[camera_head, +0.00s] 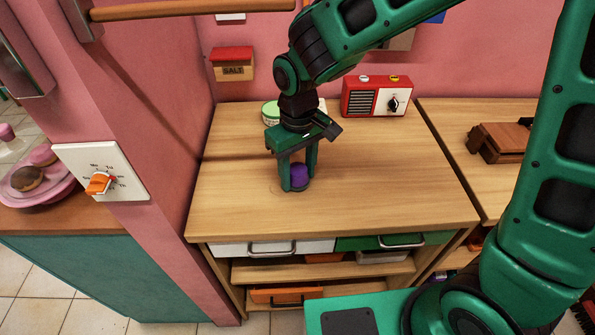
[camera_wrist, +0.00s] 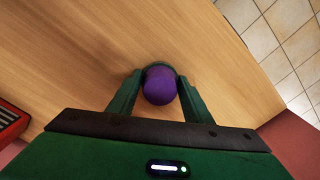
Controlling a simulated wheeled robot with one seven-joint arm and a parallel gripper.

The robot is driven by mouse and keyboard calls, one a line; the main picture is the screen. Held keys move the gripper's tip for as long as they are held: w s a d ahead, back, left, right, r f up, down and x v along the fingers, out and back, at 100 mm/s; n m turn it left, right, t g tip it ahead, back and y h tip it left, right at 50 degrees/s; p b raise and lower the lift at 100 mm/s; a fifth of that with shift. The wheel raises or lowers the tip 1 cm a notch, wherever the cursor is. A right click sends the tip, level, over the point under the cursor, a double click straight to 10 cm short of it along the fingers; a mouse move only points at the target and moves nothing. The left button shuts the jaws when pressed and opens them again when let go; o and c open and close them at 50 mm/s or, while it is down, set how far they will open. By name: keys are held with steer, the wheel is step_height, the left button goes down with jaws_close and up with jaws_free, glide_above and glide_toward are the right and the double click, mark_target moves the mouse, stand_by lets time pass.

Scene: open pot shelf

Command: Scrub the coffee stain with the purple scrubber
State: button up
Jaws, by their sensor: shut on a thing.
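The purple scrubber (camera_head: 299,174) is a rounded purple piece between the fingers of my gripper (camera_head: 298,181). It also shows in the wrist view (camera_wrist: 159,86), with a finger of my gripper (camera_wrist: 159,78) on each side. The gripper is shut on it, low over the wooden counter top (camera_head: 400,190). I cannot tell whether the scrubber's underside touches the wood. A faint thin curved mark (camera_head: 273,189) shows on the wood just left of the gripper; it may be part of the coffee stain. The rest of any stain is hidden or too faint to see.
A red radio (camera_head: 361,100) stands at the back of the counter. A green-lidded container (camera_head: 269,113) is partly hidden behind my arm. A salt box (camera_head: 233,70) hangs on the pink wall. A brown wooden object (camera_head: 500,142) lies on the right counter. The counter around the gripper is clear.

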mark_target(297, 169)
steer(key=shift+r, duration=3)
steer(key=shift+r, duration=1.55)
